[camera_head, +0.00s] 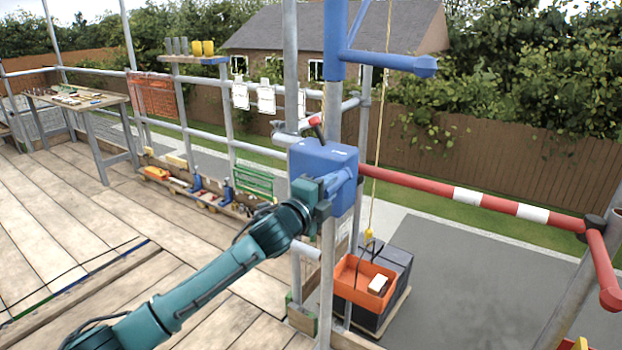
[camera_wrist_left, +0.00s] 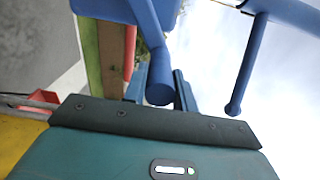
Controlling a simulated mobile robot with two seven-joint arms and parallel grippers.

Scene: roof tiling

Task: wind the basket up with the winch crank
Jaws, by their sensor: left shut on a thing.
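The blue winch box (camera_head: 335,158) is mounted on a scaffold post, with a red-tipped lever on top. My left gripper (camera_head: 328,192) is at its near side, shut on the blue crank handle. In the left wrist view the handle (camera_wrist_left: 159,88) shows between the two fingers. The orange basket (camera_head: 347,290) is far below, at the end of the rope (camera_head: 376,150) with a yellow hook (camera_head: 369,236). A pale block (camera_head: 378,284) lies in it. My right gripper is out of view.
A blue jib (camera_head: 395,61) stands above the winch. A red and white guard rail (camera_head: 420,184) runs right from the post. Dark stacked blocks (camera_head: 398,256) are beside the basket. A workbench (camera_head: 75,98) stands far left on the plank deck (camera_head: 90,220).

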